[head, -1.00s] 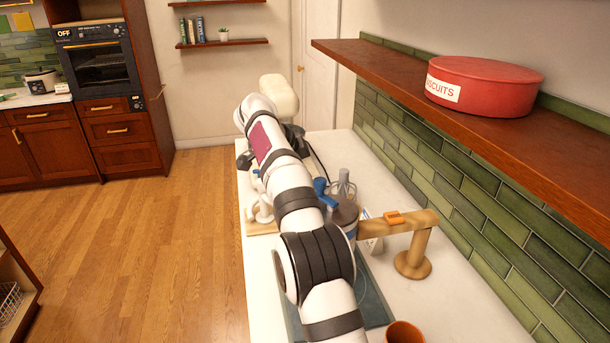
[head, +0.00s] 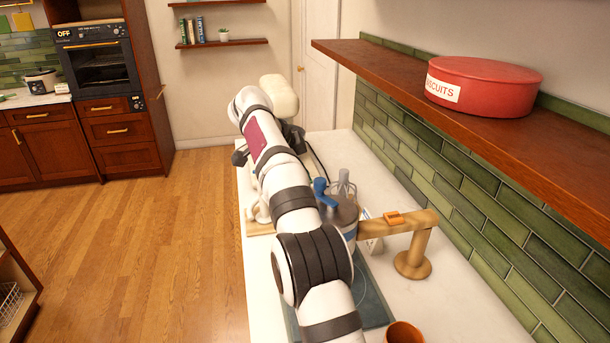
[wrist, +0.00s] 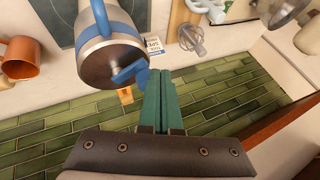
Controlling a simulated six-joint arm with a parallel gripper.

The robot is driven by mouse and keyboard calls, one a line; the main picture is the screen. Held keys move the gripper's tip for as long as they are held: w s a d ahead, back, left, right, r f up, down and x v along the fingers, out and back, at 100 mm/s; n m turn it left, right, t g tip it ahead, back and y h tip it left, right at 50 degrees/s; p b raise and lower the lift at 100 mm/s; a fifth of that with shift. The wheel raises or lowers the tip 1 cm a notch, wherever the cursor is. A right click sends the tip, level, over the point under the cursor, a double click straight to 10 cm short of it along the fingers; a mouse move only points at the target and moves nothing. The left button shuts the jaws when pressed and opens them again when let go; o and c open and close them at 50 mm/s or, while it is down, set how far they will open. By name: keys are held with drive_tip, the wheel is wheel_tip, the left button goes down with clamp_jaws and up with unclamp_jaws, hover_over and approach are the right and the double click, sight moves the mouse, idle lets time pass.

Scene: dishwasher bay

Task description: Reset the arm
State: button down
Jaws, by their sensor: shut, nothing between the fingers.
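My arm (head: 292,200) stretches from the bottom of the head view over the counter toward its far end. In the wrist view my gripper (wrist: 160,76) shows two green fingers pressed together with nothing between them. In the head view its fingers are hidden or too small to make out. In the wrist view a metal container with blue parts (wrist: 110,62) is just left of the fingertips; I cannot tell the gap in depth.
An orange cup (head: 404,333) and a wooden stand (head: 413,262) are on the counter (head: 450,310). The shelf (head: 480,115) with a red biscuit tin (head: 490,80) overhangs the right side. Floor (head: 180,240) is clear.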

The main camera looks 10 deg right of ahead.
drive_tip(key=v, duration=0.5)
drive_tip(key=shift+s+a+r, duration=0.15)
drive_tip(key=shift+r, duration=0.2)
